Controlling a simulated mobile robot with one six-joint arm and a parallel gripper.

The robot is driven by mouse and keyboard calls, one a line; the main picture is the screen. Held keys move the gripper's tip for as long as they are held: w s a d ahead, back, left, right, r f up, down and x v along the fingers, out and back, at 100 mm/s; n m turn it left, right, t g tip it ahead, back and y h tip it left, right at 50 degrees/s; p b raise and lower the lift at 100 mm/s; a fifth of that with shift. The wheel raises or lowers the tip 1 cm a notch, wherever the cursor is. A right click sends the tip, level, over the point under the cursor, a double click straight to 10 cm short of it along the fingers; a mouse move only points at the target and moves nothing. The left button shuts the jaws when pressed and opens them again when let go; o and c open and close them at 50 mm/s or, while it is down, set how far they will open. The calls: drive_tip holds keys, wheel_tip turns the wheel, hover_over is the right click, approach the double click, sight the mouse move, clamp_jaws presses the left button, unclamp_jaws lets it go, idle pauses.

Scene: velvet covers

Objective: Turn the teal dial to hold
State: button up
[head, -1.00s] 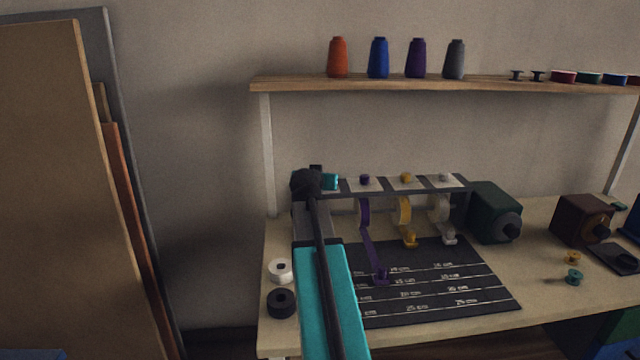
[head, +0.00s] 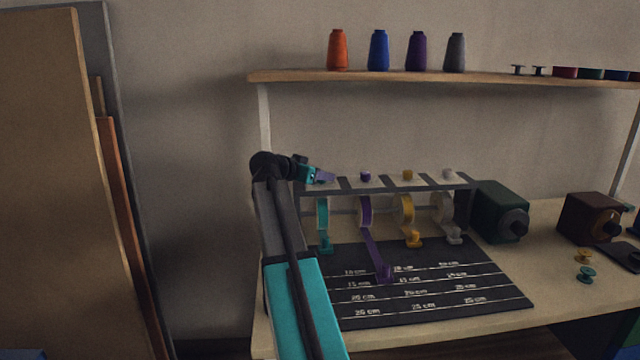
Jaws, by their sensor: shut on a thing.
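My gripper (head: 324,177) is at the left end of the dial row on the dark rack (head: 385,186). Its jaws are shut on the teal dial, which they hide. The dial's pointing direction and any hold mark cannot be made out. Right of it on pale plates are a purple dial (head: 365,176), a yellow dial (head: 407,175) and a white dial (head: 447,174). Below the gripper hangs a teal ribbon roll (head: 322,214) with a teal end piece (head: 326,245).
A purple ribbon (head: 373,250) runs onto the black measuring mat (head: 420,295). A dark green box (head: 498,212) stands right of the rack. A shelf (head: 430,76) with thread cones crosses above. Boards (head: 45,190) lean at the left.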

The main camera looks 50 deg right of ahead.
drive_tip(key=shift+w+m+g+b, duration=0.15)
drive_tip(key=shift+m+g+b, duration=0.25)
drive_tip(key=shift+m+g, duration=0.25)
drive_tip(key=shift+g, duration=0.25)
drive_tip(key=o, duration=1.1)
drive_tip(key=shift+c, duration=0.2)
drive_tip(key=v, duration=1.3)
drive_tip(key=shift+a+r, duration=0.2)
drive_tip(key=shift+a, duration=0.15)
